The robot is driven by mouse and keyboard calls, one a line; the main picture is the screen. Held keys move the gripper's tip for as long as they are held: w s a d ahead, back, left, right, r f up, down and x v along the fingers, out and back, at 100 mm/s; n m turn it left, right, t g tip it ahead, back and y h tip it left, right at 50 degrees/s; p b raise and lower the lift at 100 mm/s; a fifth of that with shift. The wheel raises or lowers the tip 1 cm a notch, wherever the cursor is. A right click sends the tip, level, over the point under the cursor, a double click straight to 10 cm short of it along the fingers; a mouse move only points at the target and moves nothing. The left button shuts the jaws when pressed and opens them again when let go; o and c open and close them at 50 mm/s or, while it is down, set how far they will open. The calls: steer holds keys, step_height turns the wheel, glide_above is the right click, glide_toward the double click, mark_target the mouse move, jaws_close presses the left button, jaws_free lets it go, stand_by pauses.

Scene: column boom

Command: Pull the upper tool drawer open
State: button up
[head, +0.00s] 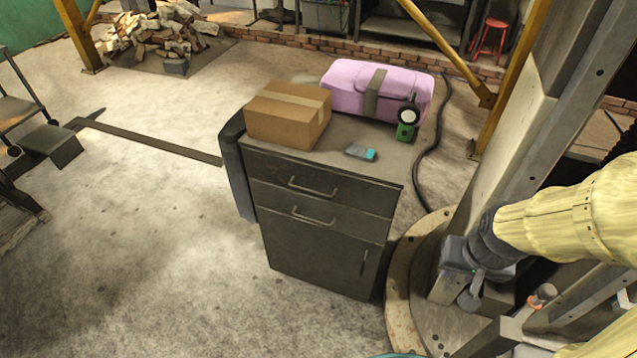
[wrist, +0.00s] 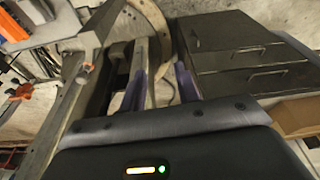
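The dark grey tool cabinet (head: 325,245) stands in the middle of the head view. Its upper drawer (head: 335,190) looks shut, with a horizontal bar handle (head: 313,187). The lower drawer (head: 325,217) also looks shut, above a door with a vertical handle. In the wrist view the cabinet appears inverted at the right, with the upper drawer's handle (wrist: 268,75) nearer the cardboard box. My gripper (wrist: 162,75) has its two fingers apart with nothing seen held between them. It is apart from the handle, which lies to its right in that view. The fingertips are not clear in the head view.
On the cabinet top are a cardboard box (head: 287,114), a pink case (head: 350,84), a green round-faced gauge (head: 407,122) and a small grey-teal device (head: 360,153). A steel column (head: 530,150) on a round base stands at the right.

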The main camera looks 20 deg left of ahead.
steer(key=shift+w, duration=0.1)
steer(key=shift+a, duration=0.1)
steer(key=w+a+f+m+t+y+b, duration=0.2)
steer(key=w+a+f+m+t+b, duration=0.15)
steer(key=w+a+f, duration=0.45)
steer(key=w+a+f+m+t+y+b, duration=0.15)
steer(key=w+a+f+t+b, duration=0.35)
steer(key=w+a, duration=0.55)
steer(key=s+a+f+m+t+y+b, duration=0.1)
steer(key=s+a+f+m+t+b, duration=0.1)
steer(key=a+f+m+t+b, duration=0.2)
steer(key=s+a+f+m+t+y+b, duration=0.1)
steer(key=s+a+f+m+t+b, duration=0.2)
steer(key=a+f, duration=0.5)
steer(key=a+m+t+b, duration=0.1)
steer(key=a, duration=0.2)
steer(key=shift+s+a+f+m+y, duration=0.15)
steer(key=shift+f+m+y, duration=0.15)
steer(key=shift+f+y, duration=0.05)
